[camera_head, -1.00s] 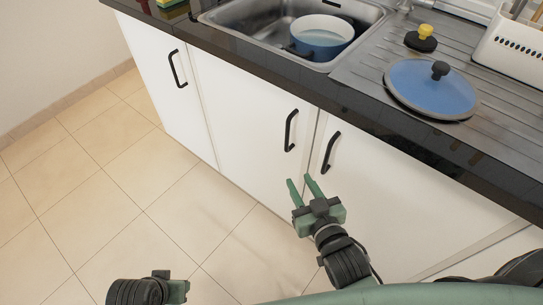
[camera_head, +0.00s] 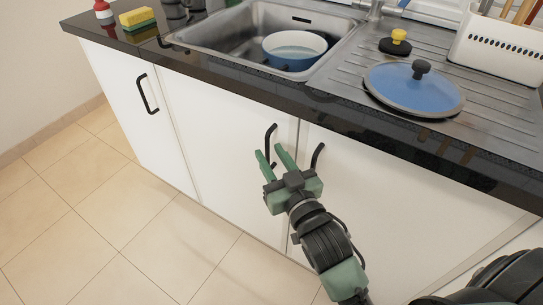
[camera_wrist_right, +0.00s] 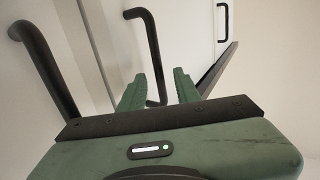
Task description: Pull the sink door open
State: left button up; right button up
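The white cabinet door (camera_head: 215,150) below the sink is closed. Its black bar handle (camera_head: 271,134) is near its right edge. My right gripper (camera_head: 269,152) is open in front of this door, its green fingers pointing at the handle. In the right wrist view the handle (camera_wrist_right: 152,50) has its lower end between the open fingertips (camera_wrist_right: 157,82); I cannot tell whether they touch it. The fingers hide part of the handle in the head view. My left gripper is not in view.
The closed door to the right has its own handle (camera_head: 317,156), close beside my gripper. Another closed door with a handle (camera_head: 148,94) is at the left. The dark countertop edge (camera_head: 225,88) overhangs the doors. The tiled floor (camera_head: 100,230) at the left is clear.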

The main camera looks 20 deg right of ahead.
jog(key=shift+w, duration=0.15)
grip_shut()
dwell(1.4)
